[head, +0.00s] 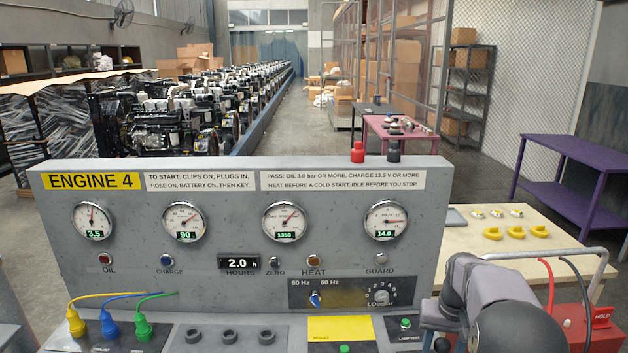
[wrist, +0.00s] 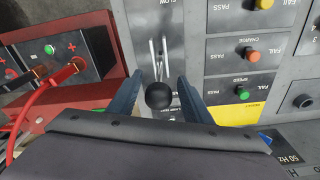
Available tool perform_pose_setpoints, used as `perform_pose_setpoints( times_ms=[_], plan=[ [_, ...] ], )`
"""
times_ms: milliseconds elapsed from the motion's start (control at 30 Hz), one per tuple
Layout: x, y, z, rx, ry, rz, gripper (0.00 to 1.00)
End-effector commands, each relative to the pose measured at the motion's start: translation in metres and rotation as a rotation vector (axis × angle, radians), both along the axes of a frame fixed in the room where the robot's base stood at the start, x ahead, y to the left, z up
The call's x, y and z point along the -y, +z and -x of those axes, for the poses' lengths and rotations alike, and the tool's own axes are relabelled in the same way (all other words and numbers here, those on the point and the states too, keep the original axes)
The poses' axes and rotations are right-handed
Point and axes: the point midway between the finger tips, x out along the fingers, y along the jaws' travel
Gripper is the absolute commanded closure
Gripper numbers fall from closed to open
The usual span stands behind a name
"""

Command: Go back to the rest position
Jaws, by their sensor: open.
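In the wrist view my gripper (wrist: 160,82) is open, one finger on each side of a round black knob (wrist: 159,96). The knob tops a lever in a slotted grey plate (wrist: 172,20); I cannot tell whether the fingers touch it. In the head view my arm stands at the lower right, in front of the panel's right end, and its fingers cannot be made out. The grey engine panel (head: 230,190) reads ENGINE 4, with gauges showing 3.5, 90, 1350 and 14.0.
A red battery box (wrist: 100,95) with cables lies beside the lever plate. Indicator rows (wrist: 245,55) lie on its other side. Yellow, blue and green plugs (head: 108,322) stand at the panel's lower left. A pale table (head: 550,240) holds yellow clips; a purple table (head: 570,165) stands behind.

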Motion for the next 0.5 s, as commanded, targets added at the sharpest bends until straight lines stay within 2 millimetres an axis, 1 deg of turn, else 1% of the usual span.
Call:
perform_pose_setpoints(
  times_ms=[33,67,100,167,200,267,300,367,400,467,500],
  plan=[
    [-0.006,-0.017,0.016,-0.03,-0.007,-0.011,0.55],
    [-0.009,-0.025,0.026,-0.043,-0.012,-0.016,0.55],
    [-0.013,-0.034,0.04,-0.06,-0.017,-0.023,0.55],
    [-0.022,-0.045,0.061,-0.084,-0.022,-0.031,0.55],
    [-0.029,-0.052,0.077,-0.1,-0.021,-0.036,0.55],
    [-0.041,-0.058,0.1,-0.121,-0.016,-0.043,0.55],
    [-0.05,-0.062,0.116,-0.135,-0.011,-0.046,0.55],
    [-0.063,-0.065,0.141,-0.154,0.001,-0.05,0.55],
    [-0.073,-0.066,0.158,-0.168,0.013,-0.054,0.55],
    [-0.086,-0.067,0.185,-0.188,0.033,-0.057,0.55],
    [-0.096,-0.067,0.203,-0.2,0.051,-0.059,0.55]
  ],
)
